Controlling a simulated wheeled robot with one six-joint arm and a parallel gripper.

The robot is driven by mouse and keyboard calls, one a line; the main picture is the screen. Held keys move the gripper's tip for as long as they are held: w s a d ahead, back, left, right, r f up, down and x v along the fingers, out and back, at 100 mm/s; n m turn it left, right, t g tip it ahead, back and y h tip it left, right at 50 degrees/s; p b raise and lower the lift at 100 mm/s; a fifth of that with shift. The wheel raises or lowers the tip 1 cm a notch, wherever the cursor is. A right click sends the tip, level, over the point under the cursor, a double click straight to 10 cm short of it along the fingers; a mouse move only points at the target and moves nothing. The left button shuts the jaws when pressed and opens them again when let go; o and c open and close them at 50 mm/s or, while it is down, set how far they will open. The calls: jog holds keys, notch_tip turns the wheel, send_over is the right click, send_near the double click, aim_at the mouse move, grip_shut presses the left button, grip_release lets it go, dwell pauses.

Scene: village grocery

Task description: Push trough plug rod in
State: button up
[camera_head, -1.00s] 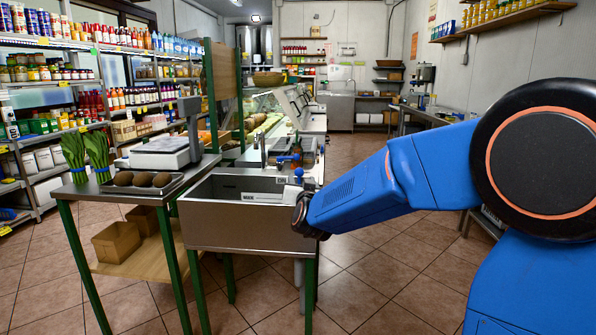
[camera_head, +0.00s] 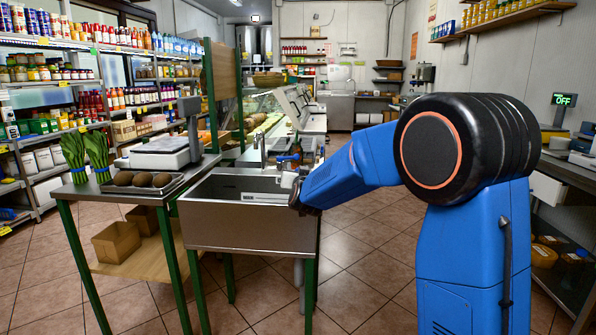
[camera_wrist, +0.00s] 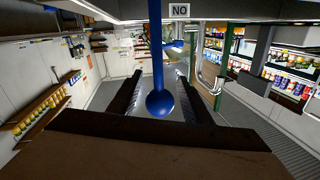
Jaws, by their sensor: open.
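The metal trough (camera_head: 248,225) is a steel sink on green legs in the head view. My gripper (camera_head: 290,187) is at its right end, small and partly hidden by my arm. In the wrist view the plug rod (camera_wrist: 155,50) is a straight blue rod with a round blue knob (camera_wrist: 159,103) at its near end. My gripper (camera_wrist: 158,78) is open, with one dark finger on each side of the rod and knob. Gaps show on both sides, and I cannot tell whether anything touches. The rod's far end is hidden at the top edge.
A tap (camera_head: 263,150) stands behind the trough. A counter with a scale (camera_head: 165,150) and a tray of brown round items (camera_head: 140,182) adjoins it on the left. A small blue valve handle (camera_wrist: 173,44) shows beside the rod. Tiled floor is clear in front.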

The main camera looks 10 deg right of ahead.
grip_shut()
jog(key=shift+f, duration=2)
grip_release()
jog(key=s+a, duration=0.2)
jog(key=s, duration=1.5)
jog(key=shift+s, duration=0.2)
